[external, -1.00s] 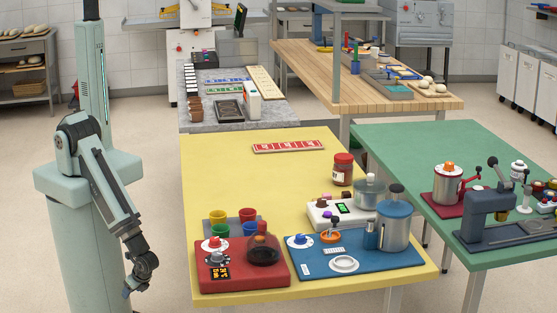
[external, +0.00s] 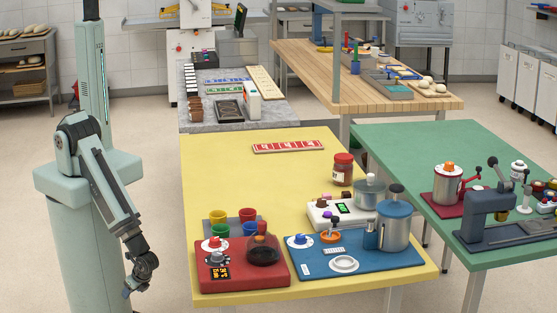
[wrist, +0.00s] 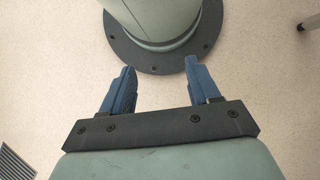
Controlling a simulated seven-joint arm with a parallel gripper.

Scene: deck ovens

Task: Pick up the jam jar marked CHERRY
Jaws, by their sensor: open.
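A jam jar (external: 342,170) with a red lid and a pale label stands upright at the right side of the yellow table (external: 220,170). The writing on its label is too small to read. My gripper (external: 128,290) hangs low beside my column, to the left of the table and well away from the jar. In the wrist view, the two blue fingers of my gripper (wrist: 158,82) are apart with nothing between them. Below them are the floor and my round base; the jar is not in the wrist view.
A white scale (external: 325,217) and a blue board (external: 322,262) with a blue canister (external: 395,225) stand in front of the jar. A red unit (external: 215,285) and several coloured cups sit near the left front. A red strip (external: 289,146) lies behind. The table's left middle is clear.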

